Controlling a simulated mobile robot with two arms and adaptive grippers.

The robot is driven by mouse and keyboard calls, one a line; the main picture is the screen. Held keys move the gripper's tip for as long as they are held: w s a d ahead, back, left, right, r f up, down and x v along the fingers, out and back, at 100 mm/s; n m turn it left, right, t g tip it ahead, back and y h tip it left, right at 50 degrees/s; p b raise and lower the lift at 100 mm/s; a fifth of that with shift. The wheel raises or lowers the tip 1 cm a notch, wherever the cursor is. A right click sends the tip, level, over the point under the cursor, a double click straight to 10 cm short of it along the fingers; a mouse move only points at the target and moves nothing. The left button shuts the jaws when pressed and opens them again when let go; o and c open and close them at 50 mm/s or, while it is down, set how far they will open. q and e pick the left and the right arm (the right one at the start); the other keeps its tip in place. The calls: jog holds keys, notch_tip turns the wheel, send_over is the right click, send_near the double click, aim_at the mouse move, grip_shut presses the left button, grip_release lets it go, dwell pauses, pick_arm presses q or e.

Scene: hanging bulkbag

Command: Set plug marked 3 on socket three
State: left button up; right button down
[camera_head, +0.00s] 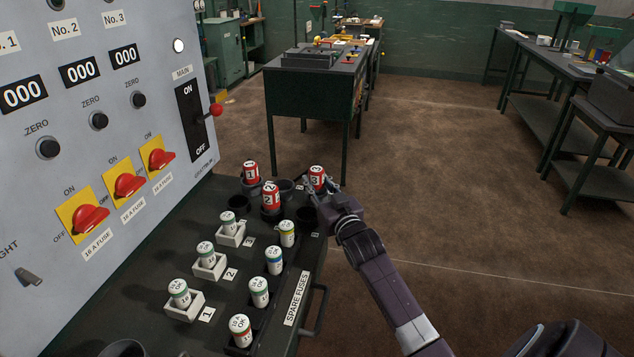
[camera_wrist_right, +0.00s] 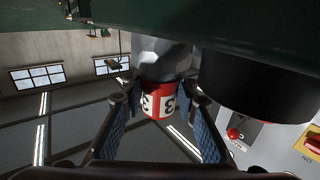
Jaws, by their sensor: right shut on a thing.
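The red plug marked 3 (camera_head: 317,178) stands roughly upright at the back right of the dark bench. My right gripper (camera_head: 318,187) is shut on it; in the right wrist view the red plug (camera_wrist_right: 158,101) shows between both fingers (camera_wrist_right: 160,108), with its grey part beyond. Whether its lower end is in a cup or clear of it I cannot tell. Red plugs marked 1 (camera_head: 251,172) and 2 (camera_head: 270,197) stand beside dark round cups (camera_head: 240,204). Which cup is socket three I cannot make out. My left gripper is out of view.
White fuse holders (camera_head: 231,239) with fuses, labelled 1 to 3, and a row of spare fuses (camera_head: 274,261) fill the bench front. A grey switch panel (camera_head: 150,90) rises on the left. A black cup (camera_wrist_right: 255,85) is close beside the plug in the wrist view.

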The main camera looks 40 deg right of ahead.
aim_at(319, 189)
jog(key=shift+f+b, duration=0.45)
jog(key=shift+f, duration=0.25)
jog(key=c, duration=1.8)
grip_release()
jog(key=shift+r, duration=0.1)
jog(key=shift+p+v, duration=0.7)
jog(key=shift+v, duration=0.15)
jog(key=shift+p+v, duration=1.15)
jog(key=shift+v, duration=0.85)
jog(key=p+v, duration=0.2)
jog(key=v, duration=0.3)
jog(key=shift+s, duration=0.2)
